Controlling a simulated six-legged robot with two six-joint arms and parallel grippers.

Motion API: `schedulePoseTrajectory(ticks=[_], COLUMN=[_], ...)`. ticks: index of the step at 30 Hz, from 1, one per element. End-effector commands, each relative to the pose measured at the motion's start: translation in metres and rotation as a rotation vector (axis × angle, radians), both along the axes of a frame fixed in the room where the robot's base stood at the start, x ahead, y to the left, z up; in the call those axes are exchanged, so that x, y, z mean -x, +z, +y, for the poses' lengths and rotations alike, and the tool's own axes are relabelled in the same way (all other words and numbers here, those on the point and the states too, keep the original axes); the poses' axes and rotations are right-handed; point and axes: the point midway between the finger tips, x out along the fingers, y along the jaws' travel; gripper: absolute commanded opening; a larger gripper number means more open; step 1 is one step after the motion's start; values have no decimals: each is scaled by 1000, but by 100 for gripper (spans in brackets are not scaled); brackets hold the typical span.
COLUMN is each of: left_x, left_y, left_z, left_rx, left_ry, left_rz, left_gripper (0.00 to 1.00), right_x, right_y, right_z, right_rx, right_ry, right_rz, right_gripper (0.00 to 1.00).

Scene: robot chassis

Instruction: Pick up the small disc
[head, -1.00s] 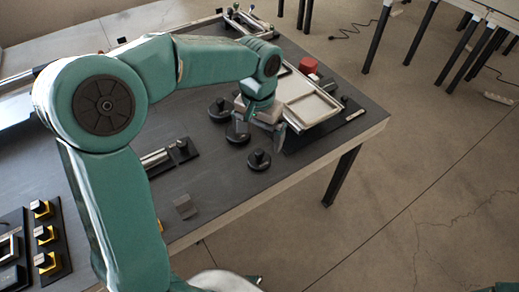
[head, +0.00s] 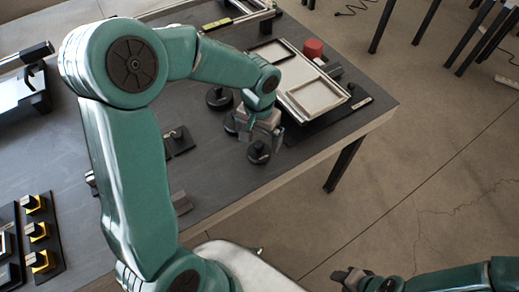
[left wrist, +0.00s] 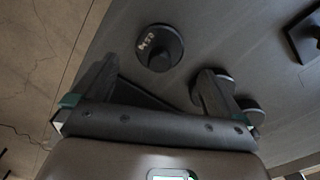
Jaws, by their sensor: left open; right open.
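The small disc (head: 258,152), black with a knob on top, lies on the dark table near its front edge. In the left wrist view the small disc (left wrist: 160,47) shows pale markings and sits just beyond the gap between my fingers. My left gripper (head: 264,136) is open and empty, pointing down above and slightly behind the disc. Its fingers (left wrist: 155,85) spread to either side in the left wrist view, apart from the disc. My right gripper (head: 350,276) is at the bottom right over the floor, away from the table, open.
Two larger black discs stand behind the small one: a far disc (head: 219,98) and a middle disc (head: 230,123), partly hidden by my left gripper. A pale tray (head: 318,97) and a red object (head: 313,48) lie to the right. The table's front edge (head: 300,171) is close.

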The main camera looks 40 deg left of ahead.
Motion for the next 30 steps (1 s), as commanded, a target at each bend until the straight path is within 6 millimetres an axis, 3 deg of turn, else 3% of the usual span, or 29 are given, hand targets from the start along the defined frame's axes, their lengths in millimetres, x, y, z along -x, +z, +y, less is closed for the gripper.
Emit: schedulePoseTrajectory(ticks=[5, 12, 21, 22, 29, 30], left_x=[0, 0, -2, -2, -2, -2], left_y=[-14, -52, -59, -59, -59, -58], left_z=[0, -1, 0, 0, 0, 0], left_rx=[0, 1, 0, 0, 0, 0], left_ry=[1, 1, 1, 1, 1, 1], left_rz=[4, 5, 0, 0, 0, -1], left_gripper=[100, 100, 100, 97, 23, 23], right_x=[0, 0, 0, 0, 0, 0], right_y=[0, 1, 1, 1, 1, 2], right_z=[0, 0, 0, 0, 0, 0], right_rx=[0, 0, 0, 0, 0, 0], right_ry=[0, 0, 0, 0, 0, 0], right_rz=[0, 0, 0, 0, 0, 0], right_gripper=[43, 43, 43, 43, 43, 43])
